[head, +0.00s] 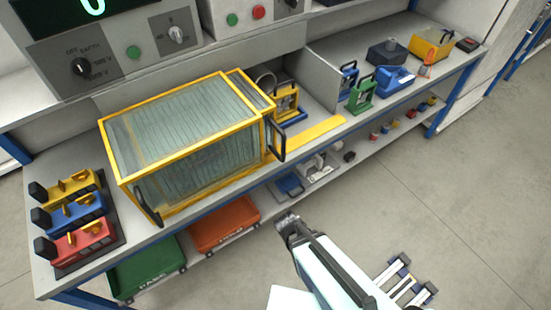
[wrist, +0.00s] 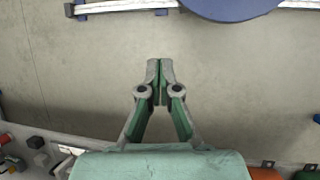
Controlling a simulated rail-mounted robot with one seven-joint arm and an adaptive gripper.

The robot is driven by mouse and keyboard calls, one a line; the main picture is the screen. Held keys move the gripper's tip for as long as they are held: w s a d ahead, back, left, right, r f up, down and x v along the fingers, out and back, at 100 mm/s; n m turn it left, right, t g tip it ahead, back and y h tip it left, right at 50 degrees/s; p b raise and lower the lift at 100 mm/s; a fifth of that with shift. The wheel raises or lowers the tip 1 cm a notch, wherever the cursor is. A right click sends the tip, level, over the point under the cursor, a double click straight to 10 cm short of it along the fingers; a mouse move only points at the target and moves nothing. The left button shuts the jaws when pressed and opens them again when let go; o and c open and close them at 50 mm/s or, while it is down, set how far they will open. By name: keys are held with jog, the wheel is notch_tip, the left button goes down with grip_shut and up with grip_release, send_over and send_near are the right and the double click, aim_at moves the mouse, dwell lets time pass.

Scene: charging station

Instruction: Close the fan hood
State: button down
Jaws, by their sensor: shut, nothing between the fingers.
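The hood (head: 175,125) is a box of clear, lined panels in a yellow frame on the workbench. A smaller yellow-framed section (head: 252,92) shows at its right end. One black handle (head: 147,206) is at its front left corner and another black handle (head: 277,142) is at its right end. I cannot tell how far the hood is open. My gripper (head: 287,222) is in front of the bench, over the floor and apart from the hood. In the wrist view its fingertips (wrist: 160,68) meet with nothing between them. The hood does not show in the wrist view.
Red, blue and yellow devices (head: 78,222) stand left of the hood. A yellow strip (head: 313,136) and green and blue clamps (head: 360,94) lie to its right. Green (head: 148,268) and orange (head: 224,224) bins sit on the lower shelf. The floor (head: 450,190) at right is mostly clear.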

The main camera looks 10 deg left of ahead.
aim_at(282, 153)
jog(key=w+a+r+n+t+h+b, duration=0.1)
jog(key=w+a+r+n+t, duration=0.2)
jog(key=a+r+n+t, duration=0.7)
jog(key=w+a+r+n+t+h, duration=0.1)
jog(key=w+a+r+n+t, duration=0.4)
jog(key=a+r, duration=0.9)
notch_tip(282, 153, up, 8)
jog(key=n+t+h, duration=0.2)
jog(key=n+h, duration=0.1)
jog(key=n, duration=0.2)
jog(key=p+x, duration=0.4)
jog(key=x, duration=0.8)
jog(key=shift+s+d+f, duration=0.1)
jog(key=shift+d, duration=0.1)
jog(key=shift+x, duration=0.8)
jog(key=shift+f, duration=0.15)
